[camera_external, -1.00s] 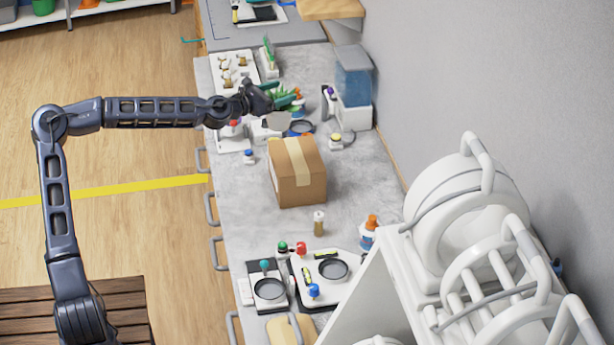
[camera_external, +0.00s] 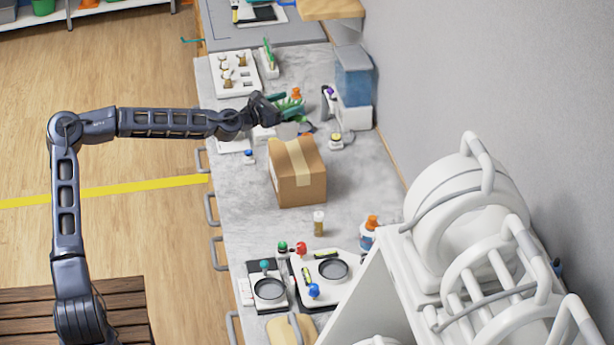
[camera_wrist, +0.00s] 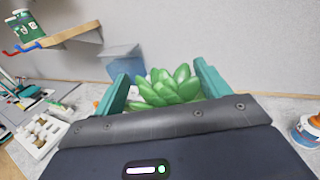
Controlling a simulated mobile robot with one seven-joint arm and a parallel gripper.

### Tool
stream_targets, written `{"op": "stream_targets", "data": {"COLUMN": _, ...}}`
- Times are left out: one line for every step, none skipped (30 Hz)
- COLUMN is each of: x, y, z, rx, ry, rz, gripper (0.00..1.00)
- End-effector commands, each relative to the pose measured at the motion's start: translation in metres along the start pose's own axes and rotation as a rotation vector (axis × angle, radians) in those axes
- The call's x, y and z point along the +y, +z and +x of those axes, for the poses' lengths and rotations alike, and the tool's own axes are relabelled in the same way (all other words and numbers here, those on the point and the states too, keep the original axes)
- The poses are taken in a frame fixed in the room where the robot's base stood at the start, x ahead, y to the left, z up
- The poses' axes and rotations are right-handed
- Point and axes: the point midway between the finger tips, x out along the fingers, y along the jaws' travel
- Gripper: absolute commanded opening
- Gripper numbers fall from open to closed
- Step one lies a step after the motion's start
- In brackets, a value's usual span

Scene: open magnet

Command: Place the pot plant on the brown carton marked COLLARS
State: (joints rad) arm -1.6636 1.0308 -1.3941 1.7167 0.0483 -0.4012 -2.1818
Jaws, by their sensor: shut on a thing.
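The pot plant (camera_external: 292,106) is a green succulent in a pale grey pot (camera_external: 288,130). My gripper (camera_external: 286,105) is shut on it, with teal fingers on either side. In the wrist view the green leaves (camera_wrist: 168,86) show between the two teal fingers; the pot is hidden there. The plant is just beyond the far top edge of the brown carton (camera_external: 298,178) in the outside view. The carton is closed, with a pale tape strip over its top. No COLLARS marking can be read.
A small bottle (camera_external: 319,223) and a bottle with an orange cap (camera_external: 369,233) stand nearer.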

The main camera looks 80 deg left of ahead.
Motion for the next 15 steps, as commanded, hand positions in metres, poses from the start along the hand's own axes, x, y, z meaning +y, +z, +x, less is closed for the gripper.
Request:
{"op": "stream_targets", "data": {"x": 0.000, "y": -0.011, "z": 0.000, "rx": 0.001, "ry": 0.000, "rz": -0.001, "gripper": 0.22}}
{"op": "stream_targets", "data": {"x": 0.000, "y": -0.015, "z": 0.000, "rx": 0.000, "ry": 0.001, "rz": 0.000, "gripper": 0.22}}
{"op": "stream_targets", "data": {"x": 0.000, "y": -0.021, "z": 0.000, "rx": -0.001, "ry": 0.000, "rz": 0.000, "gripper": 0.22}}
{"op": "stream_targets", "data": {"x": 0.000, "y": -0.024, "z": 0.000, "rx": -0.001, "ry": 0.000, "rz": -0.001, "gripper": 0.22}}
{"op": "stream_targets", "data": {"x": 0.000, "y": -0.027, "z": 0.000, "rx": -0.001, "ry": 0.000, "rz": -0.001, "gripper": 0.22}}
{"op": "stream_targets", "data": {"x": 0.000, "y": -0.031, "z": 0.000, "rx": -0.001, "ry": 0.000, "rz": 0.000, "gripper": 0.22}}
{"op": "stream_targets", "data": {"x": 0.000, "y": -0.033, "z": 0.000, "rx": -0.001, "ry": 0.001, "rz": 0.000, "gripper": 0.22}}
{"op": "stream_targets", "data": {"x": 0.000, "y": -0.034, "z": 0.000, "rx": -0.001, "ry": 0.001, "rz": 0.000, "gripper": 0.22}}
{"op": "stream_targets", "data": {"x": 0.001, "y": -0.036, "z": 0.000, "rx": -0.001, "ry": 0.001, "rz": 0.000, "gripper": 0.22}}
{"op": "stream_targets", "data": {"x": 0.001, "y": -0.037, "z": 0.000, "rx": -0.001, "ry": 0.001, "rz": 0.000, "gripper": 0.22}}
{"op": "stream_targets", "data": {"x": 0.001, "y": -0.038, "z": 0.000, "rx": -0.001, "ry": 0.001, "rz": 0.000, "gripper": 0.22}}
{"op": "stream_targets", "data": {"x": 0.001, "y": -0.041, "z": 0.000, "rx": -0.001, "ry": 0.001, "rz": 0.000, "gripper": 0.22}}
{"op": "stream_targets", "data": {"x": 0.001, "y": -0.043, "z": 0.000, "rx": -0.001, "ry": 0.001, "rz": 0.000, "gripper": 0.22}}
{"op": "stream_targets", "data": {"x": 0.001, "y": -0.046, "z": 0.000, "rx": -0.001, "ry": 0.001, "rz": 0.001, "gripper": 0.22}}
{"op": "stream_targets", "data": {"x": 0.000, "y": -0.051, "z": 0.000, "rx": 0.000, "ry": 0.001, "rz": 0.001, "gripper": 0.22}}
